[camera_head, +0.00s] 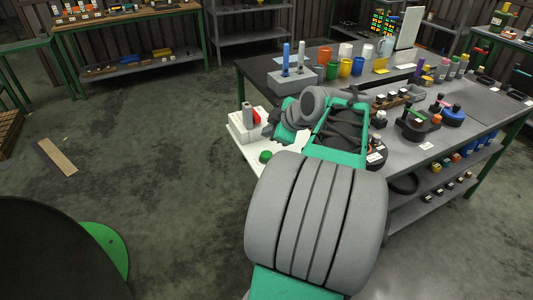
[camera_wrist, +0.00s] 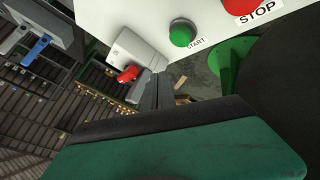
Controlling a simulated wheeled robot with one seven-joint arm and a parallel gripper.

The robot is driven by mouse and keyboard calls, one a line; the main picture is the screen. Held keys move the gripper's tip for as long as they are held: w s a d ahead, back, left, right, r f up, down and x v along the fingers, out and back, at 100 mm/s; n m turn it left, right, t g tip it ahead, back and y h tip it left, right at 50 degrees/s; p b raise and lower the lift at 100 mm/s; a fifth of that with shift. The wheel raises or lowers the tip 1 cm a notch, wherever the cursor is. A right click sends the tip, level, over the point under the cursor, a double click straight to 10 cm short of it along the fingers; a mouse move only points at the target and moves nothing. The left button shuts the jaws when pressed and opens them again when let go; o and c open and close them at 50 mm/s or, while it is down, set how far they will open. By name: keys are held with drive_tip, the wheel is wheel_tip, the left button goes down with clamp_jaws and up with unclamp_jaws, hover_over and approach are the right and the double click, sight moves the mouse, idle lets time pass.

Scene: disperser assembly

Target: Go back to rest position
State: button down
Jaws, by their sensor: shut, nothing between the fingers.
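My gripper (camera_wrist: 157,90) is shut and empty, its dark fingers together in the wrist view. In the head view my arm reaches over the near left corner of the workbench, and my gripper (camera_head: 270,129) is a small dark shape beside a white machine (camera_head: 238,130). In the wrist view a white panel carries a green START button (camera_wrist: 182,33) and a red STOP button (camera_wrist: 240,5). A white block with a red part (camera_wrist: 128,74) shows close behind the fingers. The green button (camera_head: 265,156) also shows in the head view. I cannot tell whether the fingers touch anything.
The workbench (camera_head: 258,72) holds a grey rack with blue-topped tools (camera_head: 291,78), several coloured cups (camera_head: 345,68), and dark round holders (camera_head: 418,123). My arm covers part of the bench. Shelves stand at the back. The floor (camera_head: 150,150) to the left is mostly clear, with a plank (camera_head: 57,157).

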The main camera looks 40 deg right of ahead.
drive_tip(key=a+f+m+g+y+p, duration=0.1)
drive_tip(key=a+f+m+g, duration=0.1)
drive_tip(key=a, duration=0.8)
drive_tip(key=a+f+m+g, duration=0.1)
drive_tip(key=a+m, duration=0.1)
drive_tip(key=a, duration=0.9)
drive_tip(key=s+a+f+m+g, duration=0.3)
drive_tip(key=s+a+f+m, duration=0.1)
drive_tip(key=s+a, duration=0.5)
drive_tip(key=shift+s+a+f, duration=0.15)
drive_tip(key=shift+s+a, duration=0.15)
drive_tip(key=shift+a, duration=0.35)
